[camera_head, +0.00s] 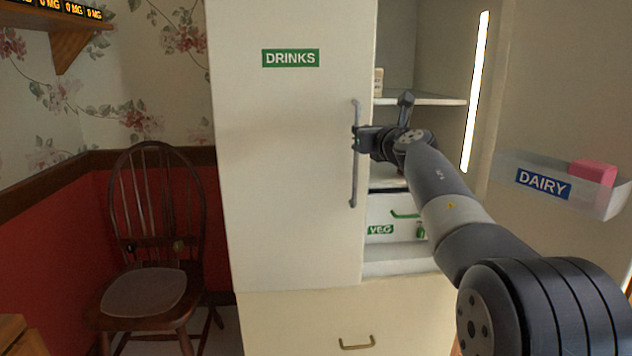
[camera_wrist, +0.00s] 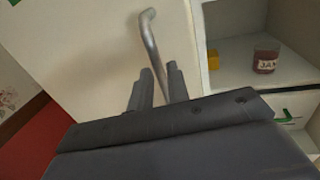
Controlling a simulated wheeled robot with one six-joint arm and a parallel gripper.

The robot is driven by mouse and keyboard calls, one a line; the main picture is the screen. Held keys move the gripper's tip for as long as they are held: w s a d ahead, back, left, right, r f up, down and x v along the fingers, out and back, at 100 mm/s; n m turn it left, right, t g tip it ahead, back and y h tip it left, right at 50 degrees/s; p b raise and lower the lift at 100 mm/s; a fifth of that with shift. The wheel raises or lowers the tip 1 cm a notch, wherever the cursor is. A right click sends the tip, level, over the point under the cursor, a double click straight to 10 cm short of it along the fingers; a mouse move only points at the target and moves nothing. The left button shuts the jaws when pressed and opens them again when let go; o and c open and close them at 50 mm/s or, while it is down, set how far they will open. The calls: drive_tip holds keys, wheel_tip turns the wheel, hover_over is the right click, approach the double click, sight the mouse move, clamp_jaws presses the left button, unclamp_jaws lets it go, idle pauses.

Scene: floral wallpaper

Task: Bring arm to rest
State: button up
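My gripper (camera_head: 362,139) is at the upright grey handle (camera_head: 354,180) of the white fridge door labelled DRINKS (camera_head: 285,180). My arm reaches to it from the lower right, in front of the open right side of the fridge. In the wrist view, the two fingers (camera_wrist: 159,88) are close together, with the handle (camera_wrist: 152,42) running down between them. They look shut on it. The lower part of the handle is hidden behind the fingers and gripper body in that view.
The fridge's right side stands open, with a VEG drawer (camera_head: 395,205) and a DAIRY bin (camera_head: 500,166) holding a pink block (camera_head: 592,173). A jar (camera_wrist: 266,60) and a yellow item (camera_wrist: 213,60) stand inside. A wooden chair (camera_head: 148,292) is at left.

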drive_tip(key=v, duration=0.7)
drive_tip(key=p+x, duration=0.1)
drive_tip(key=x, duration=0.8)
drive_tip(key=shift+w+a+m+h+p, duration=0.25)
drive_tip(key=shift+a+m+h+p, duration=0.05)
drive_tip(key=shift+a+h+p, duration=0.15)
